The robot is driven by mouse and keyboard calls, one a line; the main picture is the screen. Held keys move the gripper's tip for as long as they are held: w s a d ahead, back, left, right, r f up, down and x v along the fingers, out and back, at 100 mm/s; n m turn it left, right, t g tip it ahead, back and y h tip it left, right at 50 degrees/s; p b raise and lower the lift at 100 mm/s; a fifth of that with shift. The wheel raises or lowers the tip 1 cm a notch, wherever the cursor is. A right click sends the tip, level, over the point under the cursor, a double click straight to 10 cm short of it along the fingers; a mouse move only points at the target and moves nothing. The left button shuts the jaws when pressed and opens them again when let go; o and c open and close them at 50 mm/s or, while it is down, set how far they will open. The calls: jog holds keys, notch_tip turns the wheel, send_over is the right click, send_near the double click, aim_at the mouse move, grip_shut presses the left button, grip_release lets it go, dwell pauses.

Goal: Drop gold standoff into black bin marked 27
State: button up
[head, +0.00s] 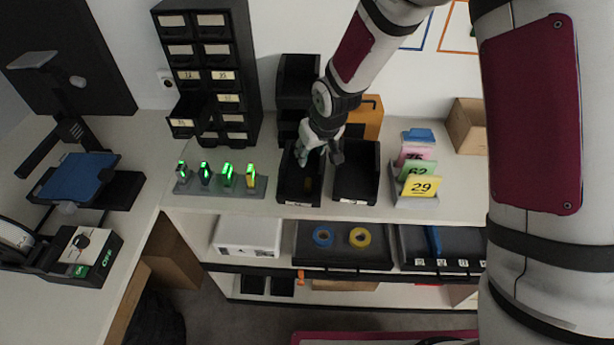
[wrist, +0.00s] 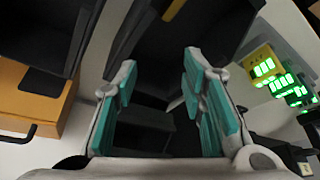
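A small gold piece, likely the gold standoff (head: 308,184), lies inside the left front black bin (head: 283,186). In the wrist view a gold piece (wrist: 173,9) shows at the top edge, partly cut off. A second black bin (head: 357,172) stands to its right and looks empty. Both bins have small white front labels, too small to read, so I cannot tell which is 27. My gripper (head: 320,157) is above the back part of these bins. Its teal-padded fingers are apart in the wrist view (wrist: 158,70), with nothing held between them.
Stacked black bins (head: 298,78) and an orange box (head: 366,115) stand behind. A drawer cabinet (head: 212,70) with one drawer pulled out and several green-lit devices (head: 227,175) are left. Numbered cards (head: 421,187) stand right. A lower shelf holds tape rolls (head: 359,237).

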jog(key=v, duration=1)
jog(key=shift+r, duration=0.25)
jog(key=shift+s+r, duration=0.1)
jog(key=s+d+r+m+t+h, duration=0.1)
jog(key=s+d+r+m+h, duration=0.15)
jog(key=s+d+r, duration=0.9)
jog(key=s+d+r+m, duration=0.1)
jog(key=s+d+r, duration=0.2)
jog(key=s, duration=0.3)
jog(key=s+d+r+m, duration=0.2)
jog(key=s+d+r, duration=0.1)
jog(key=s, duration=0.4)
jog(key=shift+r+t, duration=0.3)
jog(key=shift+r, duration=0.15)
